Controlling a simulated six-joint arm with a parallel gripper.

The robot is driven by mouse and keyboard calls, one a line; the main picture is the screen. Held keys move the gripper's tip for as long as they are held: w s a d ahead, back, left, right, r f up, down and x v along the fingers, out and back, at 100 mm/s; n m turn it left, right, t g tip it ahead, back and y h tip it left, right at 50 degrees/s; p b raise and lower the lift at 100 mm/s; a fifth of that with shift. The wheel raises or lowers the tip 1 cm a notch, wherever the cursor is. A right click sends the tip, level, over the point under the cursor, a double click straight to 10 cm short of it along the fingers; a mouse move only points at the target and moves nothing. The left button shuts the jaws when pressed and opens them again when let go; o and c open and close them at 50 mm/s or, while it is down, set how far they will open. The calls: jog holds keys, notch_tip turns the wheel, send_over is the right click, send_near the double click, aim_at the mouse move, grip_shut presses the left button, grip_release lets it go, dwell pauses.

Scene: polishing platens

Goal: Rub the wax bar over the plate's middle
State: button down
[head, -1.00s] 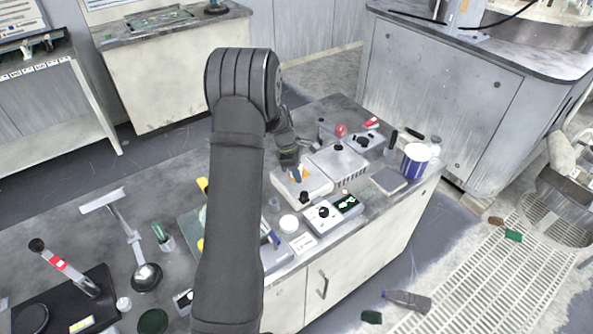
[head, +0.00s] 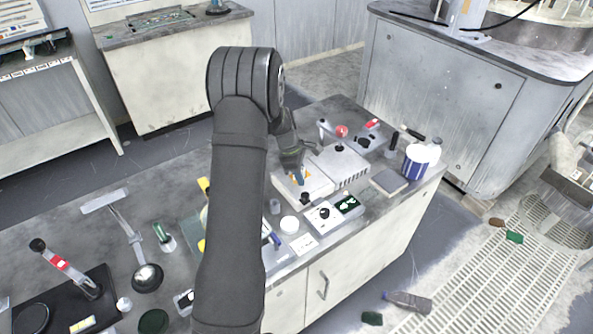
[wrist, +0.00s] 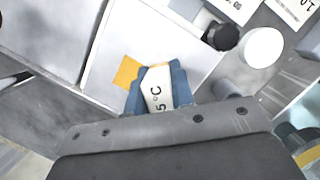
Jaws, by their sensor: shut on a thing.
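My gripper (wrist: 158,92) has blue fingertips and is shut on a pale bar printed "5 °C" (wrist: 157,90), which I take to be the wax bar. The heating plate is a white box with a flat pale top (head: 316,186), seen close up in the wrist view (wrist: 150,38). My gripper (head: 298,178) is over this top in the head view. An orange patch (wrist: 126,72) shows on the plate beside the left fingertip. The fingers and bar hide part of the plate, and I cannot tell whether the bar touches it.
A black knob (wrist: 220,36) and a round white lid (wrist: 262,47) are close on the right in the wrist view. A grey box (head: 342,163) stands behind the plate. A control unit (head: 322,214) is in front. A blue-and-white tub (head: 416,163) stands to the right.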

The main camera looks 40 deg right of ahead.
jog(key=shift+w+r, duration=0.1)
jog(key=shift+r, duration=4)
jog(key=w+a+r+m, duration=0.2)
jog(key=w+a, duration=0.3)
jog(key=a, duration=0.9)
jog(key=w+a+r+m+y, duration=0.15)
jog(key=w+a, duration=0.25)
jog(key=a, duration=1.1)
jog(key=w+a+r+m, duration=0.2)
jog(key=w+a, duration=0.3)
jog(key=a, duration=0.9)
notch_tip(320, 180, down, 12)
jog(key=w+m, duration=0.2)
jog(key=m, duration=0.1)
jog(key=shift+w+a+f+g+y, duration=0.2)
jog(key=shift+w+g+y, duration=0.1)
jog(key=shift+g+y, duration=0.1)
jog(key=shift+m, duration=0.25)
